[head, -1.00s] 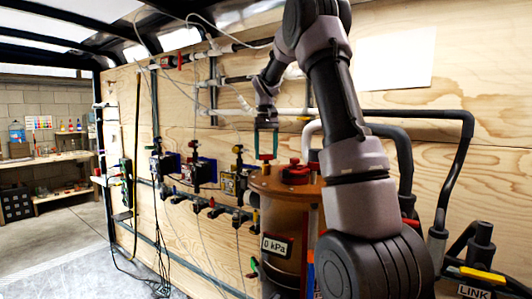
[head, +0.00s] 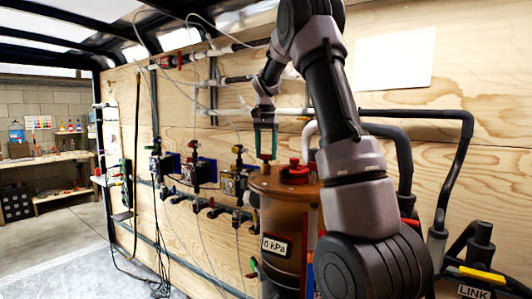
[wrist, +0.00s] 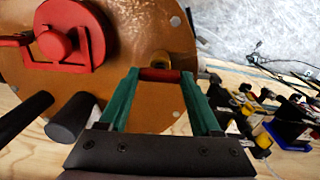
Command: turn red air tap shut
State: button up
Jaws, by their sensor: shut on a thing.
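A small red tap handle (wrist: 160,74) with a brass-yellow stem stands on the copper-coloured lid (wrist: 130,105) of a tank. My gripper (wrist: 162,76) has green fingers, one on each side of the red handle, and is shut on it. In the head view my gripper (head: 265,156) points down at the left part of the lid (head: 258,184). I cannot tell the tap's exact angle.
A larger red round knob with a lever (wrist: 65,42) is on the same lid, beside my gripper. A label reading 0 kPa (head: 275,246) is on the tank front. Several valves (head: 235,180) line the wooden wall to the left. Black hoses (head: 440,180) are at right.

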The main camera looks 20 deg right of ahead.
jog(key=shift+r, duration=0.1)
dwell(0.4)
jog(key=o, duration=1.4)
notch_tip(320, 180, up, 11)
jog(key=shift+f, duration=0.15)
